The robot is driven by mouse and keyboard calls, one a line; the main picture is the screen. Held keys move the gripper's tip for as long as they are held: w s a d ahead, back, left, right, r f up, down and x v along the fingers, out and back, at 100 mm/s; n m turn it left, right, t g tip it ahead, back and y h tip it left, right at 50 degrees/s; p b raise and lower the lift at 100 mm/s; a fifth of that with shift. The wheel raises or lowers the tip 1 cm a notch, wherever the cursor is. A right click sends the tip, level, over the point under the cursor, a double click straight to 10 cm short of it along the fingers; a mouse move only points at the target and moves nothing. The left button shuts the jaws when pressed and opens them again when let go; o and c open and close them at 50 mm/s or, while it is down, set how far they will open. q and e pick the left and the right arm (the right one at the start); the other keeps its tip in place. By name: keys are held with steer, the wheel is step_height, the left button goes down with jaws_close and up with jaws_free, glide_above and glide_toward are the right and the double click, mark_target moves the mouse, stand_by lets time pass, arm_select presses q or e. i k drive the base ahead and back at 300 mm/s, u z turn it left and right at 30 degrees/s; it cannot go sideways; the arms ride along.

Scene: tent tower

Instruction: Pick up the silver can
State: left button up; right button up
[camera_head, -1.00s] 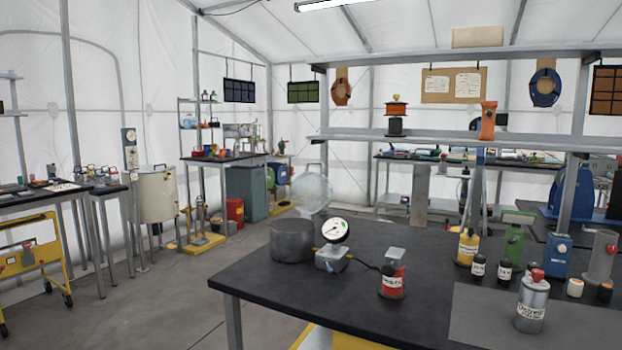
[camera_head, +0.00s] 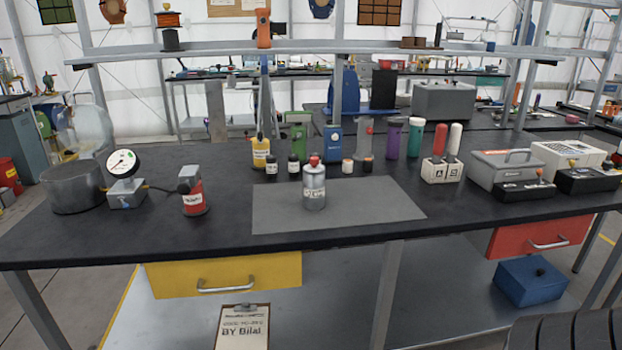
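The silver can (camera_head: 314,188) stands upright on a flat grey mat (camera_head: 370,208) near the middle of the black workbench. It has a red cap on top and a pale label on its front. Neither of my grippers shows in the head view, and nothing touches the can.
Behind the can stand a yellow bottle (camera_head: 260,153), small dark bottles, a green item (camera_head: 297,137) and a blue device (camera_head: 333,144). A grey toolbox (camera_head: 500,168) is right. The mat's front is clear. A shelf crosses above.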

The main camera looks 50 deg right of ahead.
mark_target(314, 178)
steer(key=z, duration=1.6)
steer(key=k, duration=1)
steer(key=u, duration=0.95)
steer(key=i, duration=1.05)
steer(key=z, duration=0.3)
